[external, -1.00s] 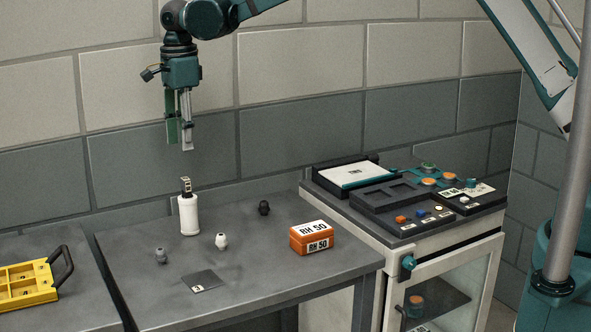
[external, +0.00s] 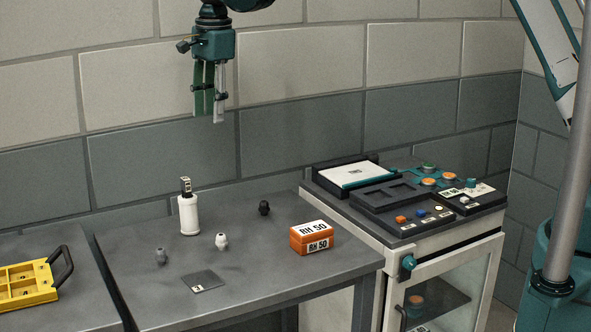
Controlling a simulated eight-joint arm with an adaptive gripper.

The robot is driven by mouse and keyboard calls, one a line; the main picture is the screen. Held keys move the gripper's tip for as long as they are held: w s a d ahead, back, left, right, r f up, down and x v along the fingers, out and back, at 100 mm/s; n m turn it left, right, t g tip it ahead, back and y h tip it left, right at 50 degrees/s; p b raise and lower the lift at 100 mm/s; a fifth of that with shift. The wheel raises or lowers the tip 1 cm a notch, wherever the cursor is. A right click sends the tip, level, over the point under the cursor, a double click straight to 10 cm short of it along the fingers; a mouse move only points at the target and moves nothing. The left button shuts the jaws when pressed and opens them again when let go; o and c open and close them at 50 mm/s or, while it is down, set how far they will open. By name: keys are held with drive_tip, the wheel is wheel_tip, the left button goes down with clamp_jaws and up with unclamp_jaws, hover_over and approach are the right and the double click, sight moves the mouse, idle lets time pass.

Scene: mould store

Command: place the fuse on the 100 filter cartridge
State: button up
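A white cylinder (external: 189,216), perhaps the filter cartridge, stands upright on the grey table. A small upright piece with a dark and pale face (external: 186,186) sits on its top; it may be the fuse or a label, and I cannot read a 100 on it. My gripper (external: 211,112) points down, high above the table, up and to the right of the cylinder and apart from it. Its green and pale grey fingers are side by side. Nothing shows hanging below them, but I cannot tell how far apart they are.
Small grey (external: 161,257), white (external: 222,241) and black (external: 264,208) fittings stand around the cylinder. A dark flat plate (external: 206,279) lies in front. An orange box (external: 311,239) is at right. A yellow tray (external: 25,283) is at far left, a cabinet (external: 443,262) at right.

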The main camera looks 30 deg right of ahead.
drive_tip(key=s+d+r+n+t, duration=0.15)
drive_tip(key=s+d+r, duration=0.3)
drive_tip(key=d, duration=0.65)
drive_tip(key=s+d+r+n, duration=0.3)
drive_tip(key=d+r, duration=0.2)
drive_tip(key=d, duration=0.5)
drive_tip(key=s+d+r+n+t, duration=0.1)
drive_tip(key=s+d+r+n, duration=0.25)
drive_tip(key=d, duration=0.75)
drive_tip(key=s+d+f+n+t, duration=0.2)
drive_tip(key=s+d+f+n, duration=0.1)
drive_tip(key=s+d, duration=0.8)
drive_tip(key=s+d+f+n+t, duration=0.2)
drive_tip(key=s+d+n, duration=0.3)
drive_tip(key=s+d, duration=0.6)
drive_tip(key=shift+s+f, duration=0.6)
drive_tip(key=shift+s, duration=0.65)
